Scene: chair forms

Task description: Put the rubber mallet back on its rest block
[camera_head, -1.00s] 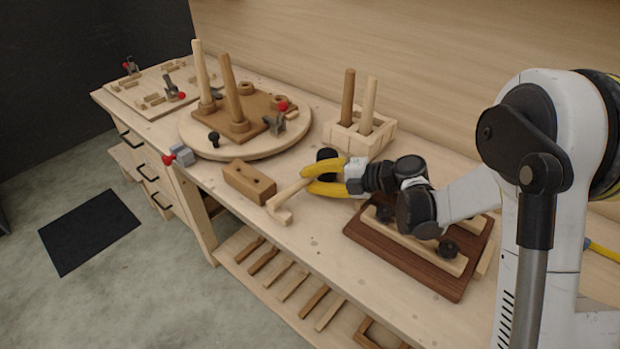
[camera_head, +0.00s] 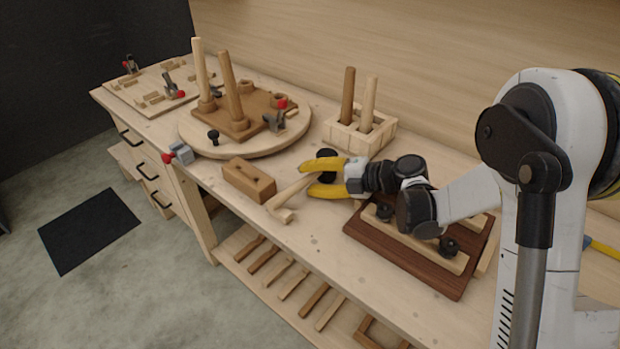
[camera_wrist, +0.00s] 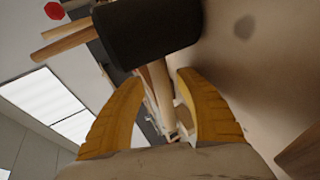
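The rubber mallet has a black head (camera_head: 326,154), partly hidden behind my gripper, and a pale wooden handle (camera_head: 290,192) pointing to the lower left. My gripper (camera_head: 306,180) has its yellow fingers spread, one on each side of the handle. In the wrist view the black head (camera_wrist: 150,30) is large at the top. The handle runs down between the spread fingers. A small pale wooden piece (camera_head: 284,217) sits at the handle's far end and may be the rest block; I cannot tell whether the handle bears on it.
A brown block with holes (camera_head: 240,183) stands just left of the handle. A round board (camera_head: 190,137) with pegs and clamps is behind it. A pale peg holder (camera_head: 375,140) stands behind my gripper, and a dark board (camera_head: 390,257) lies under my arm. The bench front is clear.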

